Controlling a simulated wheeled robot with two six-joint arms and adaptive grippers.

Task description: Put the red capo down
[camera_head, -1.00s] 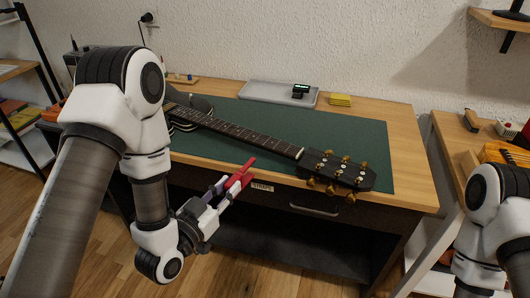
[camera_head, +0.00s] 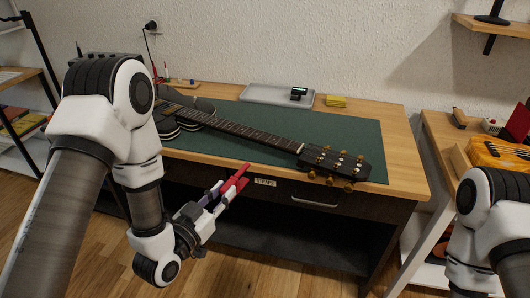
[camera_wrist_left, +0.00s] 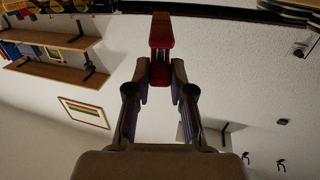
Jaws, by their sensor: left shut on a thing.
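The red capo (camera_head: 233,184) is held in my left gripper (camera_head: 222,192), in front of the workbench's front edge and tilted up toward the right. In the left wrist view the red capo (camera_wrist_left: 161,42) sits between the two fingertips (camera_wrist_left: 161,75), which are shut on it. A dark guitar (camera_head: 245,132) lies on the green mat (camera_head: 285,119), its headstock at the right near the bench's front edge. My right arm shows at the right edge of the head view, but its gripper is out of view.
A grey tray (camera_head: 265,95) holding a small dark device (camera_head: 299,92) lies at the back of the bench, beside a yellow block (camera_head: 336,101). A drawer handle (camera_head: 314,201) is on the bench front. Green mat is bare behind the guitar neck.

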